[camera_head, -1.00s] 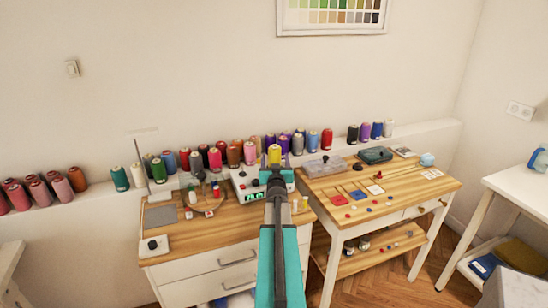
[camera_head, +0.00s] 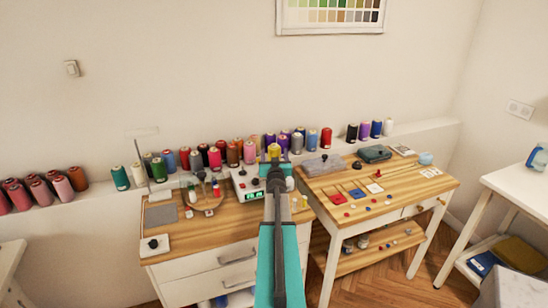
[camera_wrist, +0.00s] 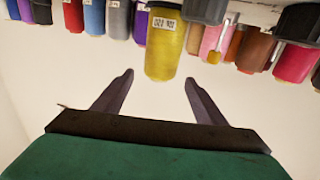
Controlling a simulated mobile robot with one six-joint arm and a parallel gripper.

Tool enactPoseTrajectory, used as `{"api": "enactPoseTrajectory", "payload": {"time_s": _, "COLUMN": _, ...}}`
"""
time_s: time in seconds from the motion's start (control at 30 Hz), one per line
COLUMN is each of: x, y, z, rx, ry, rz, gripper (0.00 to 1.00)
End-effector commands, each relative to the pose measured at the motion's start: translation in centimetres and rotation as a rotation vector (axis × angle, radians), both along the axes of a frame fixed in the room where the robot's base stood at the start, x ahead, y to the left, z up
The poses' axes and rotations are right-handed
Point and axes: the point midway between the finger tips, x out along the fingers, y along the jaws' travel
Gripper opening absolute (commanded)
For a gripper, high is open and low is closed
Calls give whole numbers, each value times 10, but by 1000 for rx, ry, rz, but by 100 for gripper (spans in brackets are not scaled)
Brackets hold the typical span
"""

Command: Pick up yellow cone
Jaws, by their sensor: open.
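In the wrist view the yellow cone (camera_wrist: 165,45) hangs upside down in the picture, with a white label near the top edge. My gripper (camera_wrist: 158,77) is open, and its two dark fingers point toward the cone.
Many thread spools stand close along the ledge (camera_head: 435,128). In the wrist view a grey spool (camera_wrist: 118,18) is left of the cone and a pink spool (camera_wrist: 215,38) right. A control box (camera_head: 247,185) sits on the left table (camera_head: 205,235), beside the right table (camera_head: 350,215).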

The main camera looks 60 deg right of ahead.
Motion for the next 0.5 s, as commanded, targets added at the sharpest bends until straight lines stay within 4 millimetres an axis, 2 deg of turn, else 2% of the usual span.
{"api": "enactPoseTrajectory", "payload": {"time_s": 0.5, "x": 18, "y": -26, "z": 1, "rx": 1, "ry": 1, "rz": 2, "gripper": 65}}
